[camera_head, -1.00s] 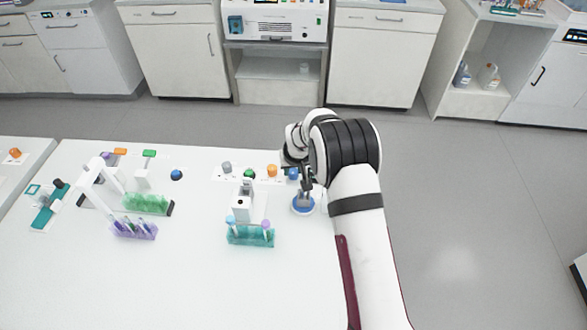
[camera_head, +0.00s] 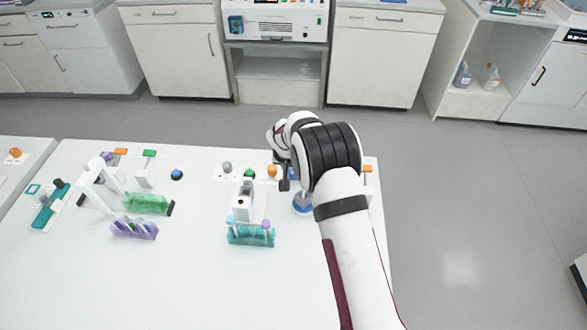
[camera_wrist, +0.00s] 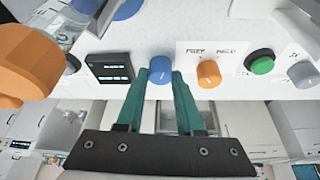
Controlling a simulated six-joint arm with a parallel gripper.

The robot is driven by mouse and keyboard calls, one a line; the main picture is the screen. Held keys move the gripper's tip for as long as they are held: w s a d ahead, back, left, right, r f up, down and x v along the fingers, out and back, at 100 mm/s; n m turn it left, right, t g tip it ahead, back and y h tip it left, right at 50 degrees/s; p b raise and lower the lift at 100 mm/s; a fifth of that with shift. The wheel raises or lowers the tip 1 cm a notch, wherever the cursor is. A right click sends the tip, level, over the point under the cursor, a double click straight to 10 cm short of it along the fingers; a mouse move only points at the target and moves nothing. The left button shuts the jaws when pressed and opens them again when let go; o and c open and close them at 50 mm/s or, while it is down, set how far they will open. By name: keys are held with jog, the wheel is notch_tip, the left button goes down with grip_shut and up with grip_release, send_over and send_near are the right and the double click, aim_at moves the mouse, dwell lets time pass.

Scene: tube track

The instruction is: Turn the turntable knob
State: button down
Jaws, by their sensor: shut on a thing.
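The blue knob (camera_wrist: 160,68) is on the white panel in the wrist view, between a small dark display (camera_wrist: 109,67) and an orange knob (camera_wrist: 208,73). My gripper (camera_wrist: 160,78) has its teal fingers on either side of the blue knob and is shut on it. In the head view my gripper (camera_head: 284,184) is at the panel's right part, mostly behind my own wrist. The blue turntable disc (camera_head: 303,209) lies just in front of it, partly hidden by my arm. Its blue edge also shows in the wrist view (camera_wrist: 128,9).
A green button (camera_wrist: 260,63) and a grey knob (camera_wrist: 302,74) are farther along the panel. A teal tube rack (camera_head: 250,236) and a white device (camera_head: 243,201) stand left of the turntable.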

jog(key=m, duration=0.2)
jog(key=m+h, duration=0.1)
jog(key=m, duration=0.1)
jog(key=shift+a+g+h, duration=0.15)
jog(key=shift+g+h, duration=0.15)
jog(key=shift+m+g+h, duration=0.4)
jog(key=shift+m, duration=1.2)
jog(key=c, duration=0.5)
grip_release()
jog(key=shift+w, duration=0.1)
jog(key=shift+c, duration=0.2)
jog(key=shift+r, duration=0.15)
jog(key=v, duration=1.5)
jog(key=shift+a+r, duration=0.25)
